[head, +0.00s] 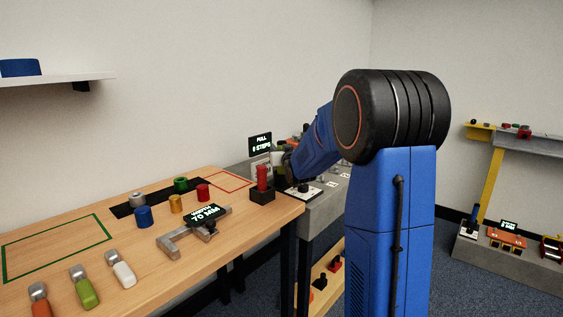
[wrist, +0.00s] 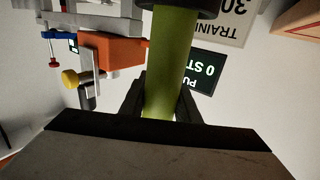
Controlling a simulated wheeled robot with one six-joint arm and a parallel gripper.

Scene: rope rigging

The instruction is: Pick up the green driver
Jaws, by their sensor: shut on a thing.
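A tool with a green handle and a grey head (head: 84,287) lies on the wooden table at the lower left, between an orange-handled one (head: 39,298) and a white-handled one (head: 122,270). My gripper (head: 284,166) is far from it, over the grey bench beyond the table. In the wrist view my gripper (wrist: 165,108) is shut on a yellow-green cylinder (wrist: 172,60) with a dark collar. I cannot tell whether this cylinder is loose or fixed to something. My arm hides part of the bench.
A display (head: 260,143) stands behind my gripper. The wrist view shows an orange block (wrist: 113,52) and a yellow knob (wrist: 70,78) nearby.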

